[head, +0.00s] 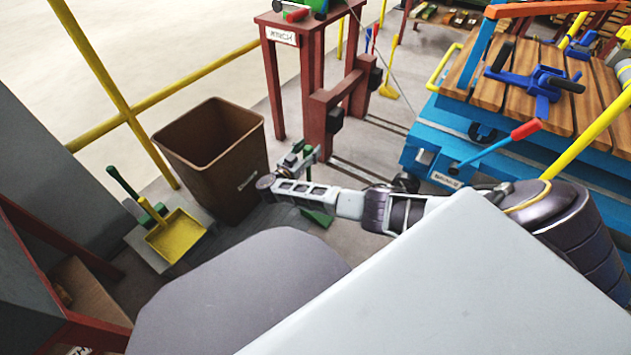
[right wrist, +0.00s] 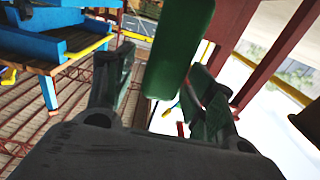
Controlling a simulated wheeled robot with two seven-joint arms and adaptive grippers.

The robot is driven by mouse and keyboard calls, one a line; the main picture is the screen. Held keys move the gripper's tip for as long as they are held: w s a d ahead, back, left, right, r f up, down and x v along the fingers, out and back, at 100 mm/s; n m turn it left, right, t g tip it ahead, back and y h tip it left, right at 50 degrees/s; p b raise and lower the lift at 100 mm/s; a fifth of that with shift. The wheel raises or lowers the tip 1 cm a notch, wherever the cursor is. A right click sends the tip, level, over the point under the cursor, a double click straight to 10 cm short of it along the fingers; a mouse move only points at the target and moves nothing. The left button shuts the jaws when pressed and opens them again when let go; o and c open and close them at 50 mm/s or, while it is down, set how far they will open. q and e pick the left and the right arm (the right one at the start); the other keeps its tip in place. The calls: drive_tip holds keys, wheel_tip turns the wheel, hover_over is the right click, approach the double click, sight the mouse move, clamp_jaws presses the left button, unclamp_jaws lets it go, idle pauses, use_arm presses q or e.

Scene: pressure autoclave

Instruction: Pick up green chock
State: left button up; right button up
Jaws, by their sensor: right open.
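The green chock (head: 318,216) shows in the head view as a green piece low by the floor, just right of the brown bin and partly hidden behind my right arm. My right gripper (head: 300,157) is just above that arm link, near a small upright green part. In the right wrist view a long green piece (right wrist: 180,45), which looks like part of the chock, stands between the two fingers of my open right gripper (right wrist: 160,95). I cannot tell whether either finger touches it. My left gripper is not in view.
A brown bin (head: 213,150) stands left of my right gripper. A yellow dustpan (head: 176,236) lies left of it. A red stand (head: 315,85) is behind. A blue cart with a wooden deck (head: 470,95) is at the right. A yellow railing (head: 130,110) runs at the left.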

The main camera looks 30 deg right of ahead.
drive_tip(key=c, duration=0.9)
drive_tip(key=shift+c, duration=1.4)
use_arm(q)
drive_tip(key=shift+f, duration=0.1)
use_arm(e)
clamp_jaws()
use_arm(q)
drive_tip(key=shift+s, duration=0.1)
use_arm(e)
drive_tip(key=shift+r, duration=0.2)
